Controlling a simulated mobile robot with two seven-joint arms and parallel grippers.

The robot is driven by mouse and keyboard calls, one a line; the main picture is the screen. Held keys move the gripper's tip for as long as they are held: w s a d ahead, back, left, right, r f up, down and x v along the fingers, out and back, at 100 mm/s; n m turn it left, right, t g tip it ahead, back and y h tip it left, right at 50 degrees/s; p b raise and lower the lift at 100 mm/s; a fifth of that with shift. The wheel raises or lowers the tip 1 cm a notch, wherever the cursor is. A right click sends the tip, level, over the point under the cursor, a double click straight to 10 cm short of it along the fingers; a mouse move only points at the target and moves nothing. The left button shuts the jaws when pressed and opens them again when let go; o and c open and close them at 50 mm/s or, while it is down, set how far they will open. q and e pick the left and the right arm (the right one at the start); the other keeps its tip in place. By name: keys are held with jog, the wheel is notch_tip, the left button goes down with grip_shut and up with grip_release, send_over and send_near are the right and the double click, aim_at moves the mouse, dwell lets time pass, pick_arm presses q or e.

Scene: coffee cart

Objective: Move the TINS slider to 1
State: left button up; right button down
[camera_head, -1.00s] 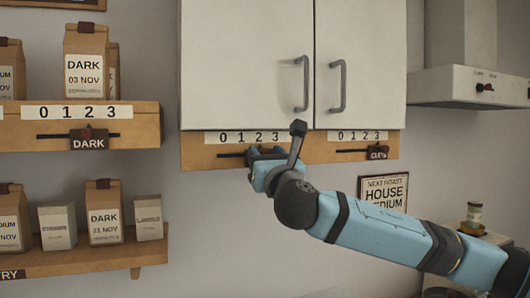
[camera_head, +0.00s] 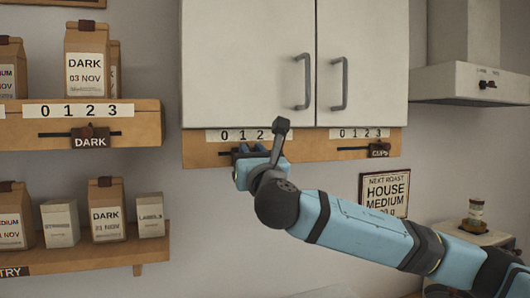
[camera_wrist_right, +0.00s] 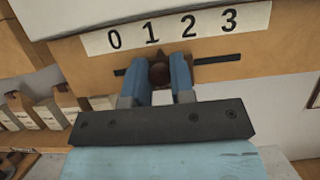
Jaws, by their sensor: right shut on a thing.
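The slider on the left half of the wooden rail (camera_head: 310,148) under the white cabinet is mostly hidden by my right gripper (camera_head: 249,152), so its name plate cannot be read. In the right wrist view its round dark brown knob (camera_wrist_right: 160,74) sits between the two blue fingers of my right gripper (camera_wrist_right: 165,78), which are shut on it. The knob stands in a dark slot (camera_wrist_right: 218,59), about below the 1 of the number strip (camera_wrist_right: 175,27) marked 0 1 2 3. My left gripper is not in view.
The CUPS slider (camera_head: 379,150) is at the right end of its own slot on the same rail. The DARK slider (camera_head: 90,138) is on the shelf at left. Cabinet handles (camera_head: 303,82) hang just above my right gripper. Coffee bags (camera_head: 106,210) stand on the lower left shelf.

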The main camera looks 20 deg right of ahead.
jog(key=shift+a, duration=0.5)
jog(key=c, duration=1)
grip_release()
jog(key=shift+d, duration=0.15)
jog(key=b+v, duration=0.3)
jog(key=v, duration=1.1)
jog(key=shift+w, duration=0.1)
